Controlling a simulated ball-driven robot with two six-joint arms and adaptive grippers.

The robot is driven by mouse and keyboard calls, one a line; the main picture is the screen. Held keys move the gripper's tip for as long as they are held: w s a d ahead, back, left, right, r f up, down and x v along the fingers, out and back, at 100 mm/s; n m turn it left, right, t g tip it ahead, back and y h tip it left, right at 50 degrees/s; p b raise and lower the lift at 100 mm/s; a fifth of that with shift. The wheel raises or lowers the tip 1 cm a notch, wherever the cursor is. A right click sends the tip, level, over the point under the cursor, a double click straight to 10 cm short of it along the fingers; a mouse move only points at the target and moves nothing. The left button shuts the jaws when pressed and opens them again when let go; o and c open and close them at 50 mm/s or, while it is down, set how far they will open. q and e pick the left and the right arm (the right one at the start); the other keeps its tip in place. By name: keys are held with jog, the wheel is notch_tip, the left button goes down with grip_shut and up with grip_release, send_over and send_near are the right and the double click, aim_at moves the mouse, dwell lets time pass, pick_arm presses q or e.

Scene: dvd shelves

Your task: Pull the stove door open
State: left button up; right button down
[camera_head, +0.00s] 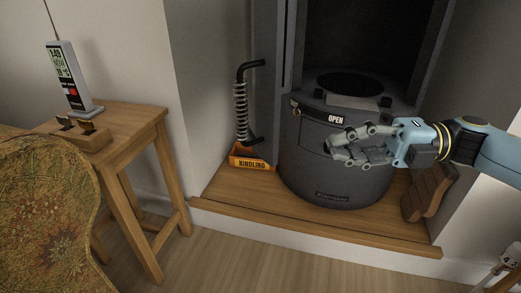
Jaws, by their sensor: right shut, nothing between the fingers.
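The stove (310,165) is a dark grey, round-bodied unit standing on a wooden hearth in the alcove. A white "OPEN" label (335,119) is on its upper front. The stove's top has a dark round opening (350,82). My right gripper (335,146) comes in from the right, in front of the stove's upper front, just below and right of the label. It is shut and holds nothing. I cannot tell whether its fingertips touch the stove. The gripper hides part of the stove's front, and no clear door gap shows. My left gripper is not in view.
An orange "KINDLING" box (250,162) with a coiled-handle tool (241,105) stands left of the stove. A brown wooden piece (428,192) is at the right. A wooden side table (140,120) holds a device (70,78). A patterned chair (45,215) is front left.

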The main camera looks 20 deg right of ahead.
aim_at(273, 141)
jog(key=b+x, duration=0.1)
jog(key=x, duration=0.2)
jog(key=w+b+x, duration=0.1)
jog(key=x, duration=0.3)
jog(key=b+x, duration=0.2)
jog(key=x, duration=0.2)
jog(key=shift+w+d+f, duration=0.2)
jog(key=shift+w+d, duration=0.05)
jog(key=shift+d, duration=0.05)
jog(key=shift+w+a, duration=0.15)
jog(key=shift+w, duration=0.2)
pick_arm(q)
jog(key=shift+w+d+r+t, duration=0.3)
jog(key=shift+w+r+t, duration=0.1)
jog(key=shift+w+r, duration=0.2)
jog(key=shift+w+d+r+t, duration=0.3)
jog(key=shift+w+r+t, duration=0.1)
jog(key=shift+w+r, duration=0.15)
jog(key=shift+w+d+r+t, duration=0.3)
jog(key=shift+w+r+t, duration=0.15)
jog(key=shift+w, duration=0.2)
pick_arm(e)
jog(key=shift+w+a+r, duration=0.2)
jog(key=shift+w, duration=0.25)
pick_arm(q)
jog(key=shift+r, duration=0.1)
pick_arm(e)
jog(key=shift+w, duration=0.1)
